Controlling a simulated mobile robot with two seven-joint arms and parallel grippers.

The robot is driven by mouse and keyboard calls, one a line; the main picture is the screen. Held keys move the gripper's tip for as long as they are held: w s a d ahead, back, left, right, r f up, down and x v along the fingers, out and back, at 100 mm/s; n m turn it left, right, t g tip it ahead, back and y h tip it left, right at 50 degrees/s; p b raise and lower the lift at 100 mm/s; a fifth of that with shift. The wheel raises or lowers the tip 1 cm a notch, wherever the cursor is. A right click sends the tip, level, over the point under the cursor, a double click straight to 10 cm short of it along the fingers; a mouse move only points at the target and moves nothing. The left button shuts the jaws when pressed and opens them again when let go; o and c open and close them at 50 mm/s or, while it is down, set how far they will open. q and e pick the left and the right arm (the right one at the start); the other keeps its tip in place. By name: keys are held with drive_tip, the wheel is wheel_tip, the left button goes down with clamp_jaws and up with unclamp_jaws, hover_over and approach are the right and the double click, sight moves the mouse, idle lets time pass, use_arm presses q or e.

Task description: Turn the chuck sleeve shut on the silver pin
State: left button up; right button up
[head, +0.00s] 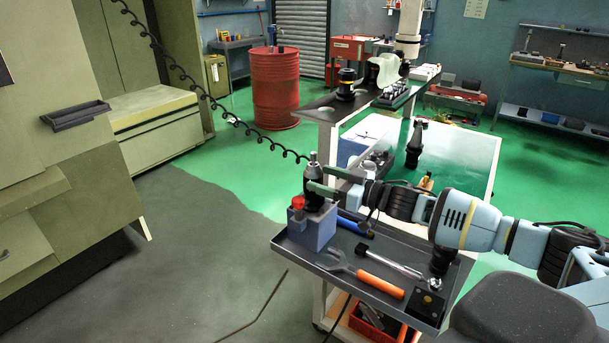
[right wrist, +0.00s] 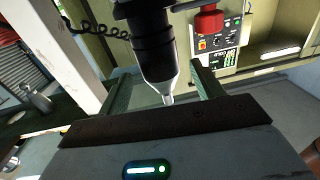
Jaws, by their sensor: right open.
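The chuck (head: 313,196) is a dark upright body on a blue-grey block (head: 318,232), with the silver pin (head: 313,159) upright at its top. In the right wrist view the chuck (right wrist: 153,50) appears dark with a pale tapered end, and the silver pin (right wrist: 168,98) shows at that end. My right gripper (head: 318,179) is open at the chuck's upper part, with its green fingers on either side. In the right wrist view the right gripper (right wrist: 172,84) has a gap between its fingers; contact with the chuck cannot be told. My left gripper is out of view.
The dark cart tray (head: 292,254) holds an orange-handled tool (head: 380,285), a silver wrench-like tool (head: 390,263) and a black box (head: 427,305). A red knob (head: 297,202) sits beside the chuck. A green-topped table (head: 462,160) stands behind. Floor to the left is clear.

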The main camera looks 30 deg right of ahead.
sight(307, 173)
drive_tip(key=shift+w+a+f, duration=0.2)
drive_tip(key=shift+w+a, duration=0.05)
drive_tip(key=shift+w, duration=0.2)
drive_tip(key=shift+b+x, duration=0.45)
drive_tip(key=shift+x, duration=0.8)
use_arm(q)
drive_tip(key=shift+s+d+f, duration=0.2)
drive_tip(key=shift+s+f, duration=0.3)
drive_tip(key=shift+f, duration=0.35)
use_arm(e)
drive_tip(key=shift+r+x, duration=0.2)
drive_tip(key=shift+x, duration=0.65)
drive_tip(key=c, duration=1)
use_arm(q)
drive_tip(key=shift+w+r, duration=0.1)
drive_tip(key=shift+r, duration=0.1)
